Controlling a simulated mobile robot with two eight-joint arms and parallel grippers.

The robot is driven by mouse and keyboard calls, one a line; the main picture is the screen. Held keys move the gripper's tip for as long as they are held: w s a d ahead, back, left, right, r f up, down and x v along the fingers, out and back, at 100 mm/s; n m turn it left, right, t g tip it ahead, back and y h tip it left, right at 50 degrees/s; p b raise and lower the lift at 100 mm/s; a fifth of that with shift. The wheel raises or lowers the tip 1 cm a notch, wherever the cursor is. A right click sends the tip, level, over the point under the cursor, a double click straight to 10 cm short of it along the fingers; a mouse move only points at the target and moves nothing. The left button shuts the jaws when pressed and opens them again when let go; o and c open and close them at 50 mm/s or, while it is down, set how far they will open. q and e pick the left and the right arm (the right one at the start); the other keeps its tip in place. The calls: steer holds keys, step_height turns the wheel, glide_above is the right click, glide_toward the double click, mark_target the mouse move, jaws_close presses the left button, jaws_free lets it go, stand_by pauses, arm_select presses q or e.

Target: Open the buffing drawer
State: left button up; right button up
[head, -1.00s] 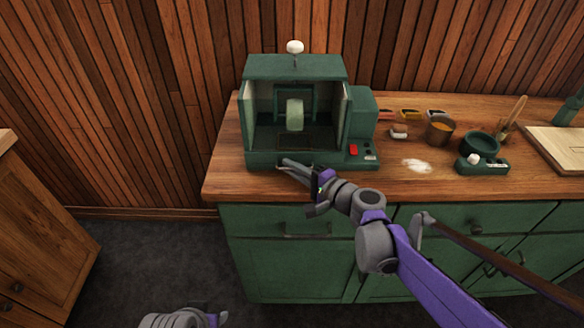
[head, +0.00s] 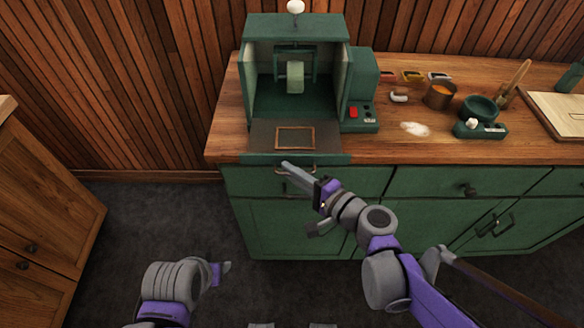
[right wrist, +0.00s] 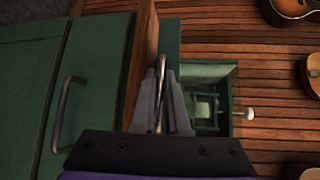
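The green buffing machine (head: 258,33) stands on the wooden counter, its hollow front facing me. Its drawer (head: 262,134) sticks out at the bottom, past the counter edge, showing a dark floor with a brown-framed rectangle. My right gripper (head: 288,169) is at the drawer's green front. In the right wrist view, the right gripper (right wrist: 161,95) has its fingers closed on both sides of the drawer's metal handle (right wrist: 160,66). My left gripper (head: 226,267) is low at the left, away from the machine; its fingers are too small to read.
The counter (head: 400,152) holds a copper pot (head: 440,96), a dark green bowl (head: 480,107) and a white powder patch (head: 415,129) right of the machine. Green cabinets (head: 290,225) with handles stand below. Open floor (head: 130,215) lies at the left.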

steer(key=shift+o, duration=0.7)
steer(key=p+v, duration=0.1)
steer(key=v, duration=1)
steer(key=shift+a+f, duration=0.1)
steer(key=shift+a, duration=0.05)
steer(key=s+d+f+n+g+h+p, duration=0.1)
steer(key=s+f+n+g+h+p, duration=0.4)
steer(key=s+n, duration=0.1)
steer(key=s+d+r+n+h+p, duration=0.1)
steer(key=d+n+h, duration=0.3)
steer(key=d, duration=0.5)
steer(key=s+h+p, duration=0.1)
steer(key=h, duration=0.1)
steer(key=shift+s+d+r+n+g+h+p, duration=0.25)
steer(key=shift+r+n+g+h+p, duration=0.05)
steer(key=shift+r+g, duration=0.1)
